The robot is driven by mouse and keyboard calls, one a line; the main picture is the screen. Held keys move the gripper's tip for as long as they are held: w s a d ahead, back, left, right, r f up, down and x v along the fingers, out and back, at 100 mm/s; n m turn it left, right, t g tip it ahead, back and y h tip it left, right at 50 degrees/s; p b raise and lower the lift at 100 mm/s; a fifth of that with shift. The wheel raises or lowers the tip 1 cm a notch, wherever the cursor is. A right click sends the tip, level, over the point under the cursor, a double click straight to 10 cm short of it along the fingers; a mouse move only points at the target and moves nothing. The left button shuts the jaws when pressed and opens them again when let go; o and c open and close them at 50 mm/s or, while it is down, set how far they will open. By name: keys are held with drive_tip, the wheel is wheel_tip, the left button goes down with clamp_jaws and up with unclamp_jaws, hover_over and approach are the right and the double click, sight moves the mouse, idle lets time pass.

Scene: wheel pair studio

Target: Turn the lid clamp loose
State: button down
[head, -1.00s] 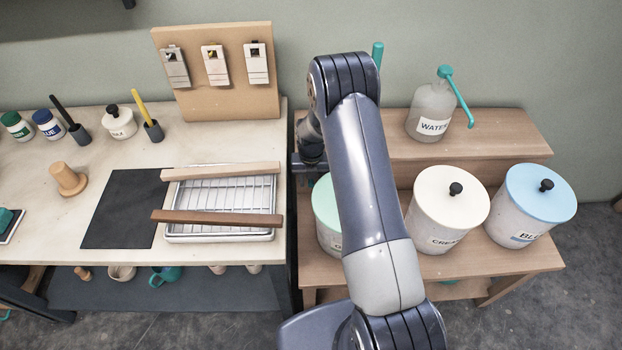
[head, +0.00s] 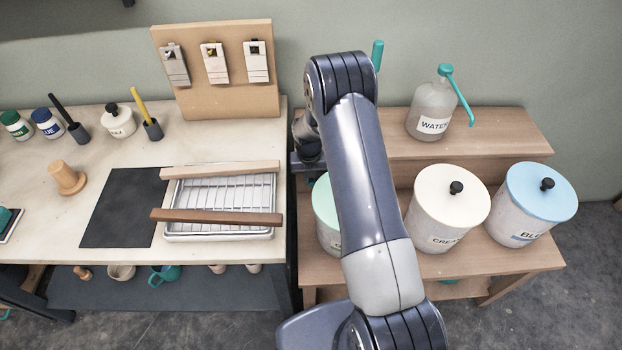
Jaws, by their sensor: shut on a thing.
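The mint-green bucket (head: 325,215) stands on the lower shelf, mostly hidden behind my arm. Its lid shows only as a sliver at the left edge. The lid clamp cannot be made out, as my arm covers that spot. My gripper (head: 308,164) shows only as a dark part below my wrist, over the back left of the green bucket. Its fingertips are hidden. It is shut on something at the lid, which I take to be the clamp.
A cream bucket (head: 448,215) and a blue bucket (head: 533,215) stand right of my arm. A water bottle (head: 432,110) with a teal spout is on the upper shelf. A teal handle (head: 377,54) rises behind my arm. The worktable (head: 140,158) with a wire tray (head: 220,235) is at left.

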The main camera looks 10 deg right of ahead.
idle(0.3)
drive_tip(key=c, duration=1.3)
unclamp_jaws()
drive_tip(key=r, duration=0.7)
drive_tip(key=a+r, duration=0.1)
drive_tip(key=r, duration=0.2)
drive_tip(key=shift+r+b, duration=0.3)
drive_tip(key=shift+r, duration=0.05)
